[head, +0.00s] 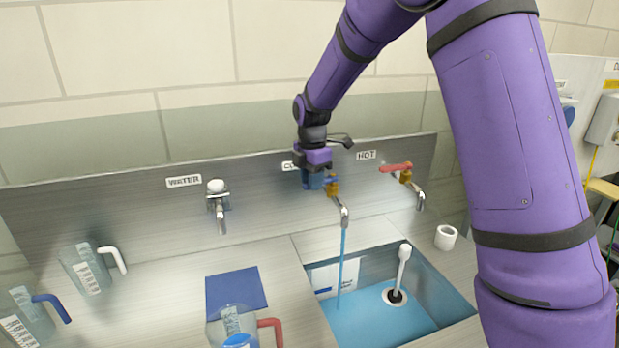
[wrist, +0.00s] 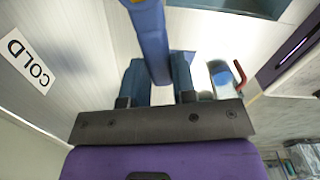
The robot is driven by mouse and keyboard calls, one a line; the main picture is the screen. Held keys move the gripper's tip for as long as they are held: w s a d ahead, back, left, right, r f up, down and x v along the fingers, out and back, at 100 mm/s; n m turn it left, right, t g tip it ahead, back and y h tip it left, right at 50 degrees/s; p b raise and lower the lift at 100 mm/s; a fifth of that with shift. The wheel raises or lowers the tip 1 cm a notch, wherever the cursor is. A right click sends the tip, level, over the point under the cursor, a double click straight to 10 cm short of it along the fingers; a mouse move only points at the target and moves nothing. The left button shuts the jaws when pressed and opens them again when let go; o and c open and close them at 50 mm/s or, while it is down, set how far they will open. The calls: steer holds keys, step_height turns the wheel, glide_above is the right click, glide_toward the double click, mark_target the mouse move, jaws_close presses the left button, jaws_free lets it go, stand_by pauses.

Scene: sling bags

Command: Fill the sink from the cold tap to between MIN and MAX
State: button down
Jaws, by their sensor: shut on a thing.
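My gripper (head: 316,178) is at the cold tap (head: 341,206), the middle of three taps. In the wrist view its two fingers (wrist: 159,78) are shut on the blue tap lever (wrist: 152,35), beside the COLD label (wrist: 30,62). A thin blue stream (head: 341,265) runs from the spout into the sink (head: 378,260). Blue water (head: 365,318) covers the sink bottom. A pale marker plate (head: 326,277) is on the sink's back wall; its markings are too small to read. A white upright post (head: 403,268) stands at the drain.
The hot tap (head: 405,174) has a red lever, right of my gripper. The WATER tap (head: 217,201) is at left. Clear jugs (head: 88,268) with coloured handles stand on the left counter, beside a blue mat (head: 236,287). A white ring (head: 446,237) sits right of the sink.

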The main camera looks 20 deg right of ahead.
steer(key=shift+s+d+n, duration=0.2)
steer(key=shift+s+n, duration=0.3)
steer(key=shift+n, duration=0.3)
steer(key=c, duration=0.9)
jaws_free()
step_height(320, 180, up, 11)
steer(key=shift+f, duration=0.1)
